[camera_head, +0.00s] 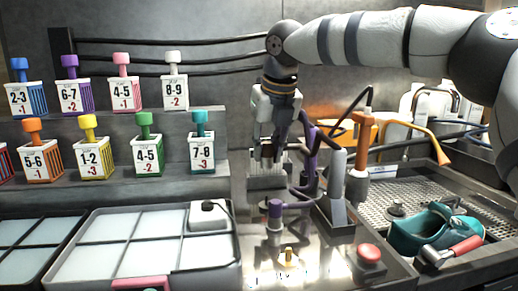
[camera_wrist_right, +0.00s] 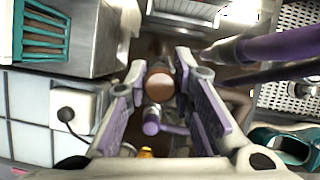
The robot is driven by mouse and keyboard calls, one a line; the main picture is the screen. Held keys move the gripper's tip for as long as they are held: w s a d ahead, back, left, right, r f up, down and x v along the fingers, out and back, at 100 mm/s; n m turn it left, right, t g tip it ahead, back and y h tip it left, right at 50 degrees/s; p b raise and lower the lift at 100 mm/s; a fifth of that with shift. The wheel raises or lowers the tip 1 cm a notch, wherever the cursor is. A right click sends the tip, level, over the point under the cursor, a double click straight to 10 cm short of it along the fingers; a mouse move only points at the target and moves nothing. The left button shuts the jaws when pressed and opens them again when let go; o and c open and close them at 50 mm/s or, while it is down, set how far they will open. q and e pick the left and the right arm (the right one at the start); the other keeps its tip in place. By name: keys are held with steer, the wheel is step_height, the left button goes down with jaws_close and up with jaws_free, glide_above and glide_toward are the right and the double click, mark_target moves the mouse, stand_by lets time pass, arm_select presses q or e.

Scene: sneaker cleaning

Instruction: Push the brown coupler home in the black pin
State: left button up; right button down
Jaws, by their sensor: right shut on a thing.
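My right gripper (camera_head: 267,152) points down over the metal work surface, to the right of the stepped shelf. In the right wrist view its two purple-padded fingers (camera_wrist_right: 158,100) stand either side of a round, brown-topped piece (camera_wrist_right: 159,84), which looks like the brown coupler, and are shut on it. In the head view the fingers hide most of this piece. I cannot single out the black pin; whatever lies under the held piece is hidden. My left gripper is not in view.
A purple-topped post (camera_head: 275,207) stands just in front of the gripper. A white box (camera_head: 209,217) with a black fitting and cable is at left. Purple hoses (camera_head: 311,160) rise close on the right. A red knob (camera_head: 369,254) and a teal sneaker (camera_head: 425,230) are further right.

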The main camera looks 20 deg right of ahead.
mark_target(268, 166)
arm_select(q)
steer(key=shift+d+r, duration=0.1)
arm_select(e)
steer(key=shift+s+r, duration=0.1)
steer(key=shift+r, duration=0.1)
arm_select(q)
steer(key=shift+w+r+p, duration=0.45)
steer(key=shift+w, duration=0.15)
arm_select(e)
steer(key=shift+f, duration=3.1)
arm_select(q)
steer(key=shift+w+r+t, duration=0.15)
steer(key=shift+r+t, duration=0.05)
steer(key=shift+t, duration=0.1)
arm_select(e)
steer(key=shift+f, duration=1.75)
steer(key=c, duration=1.3)
jaws_free()
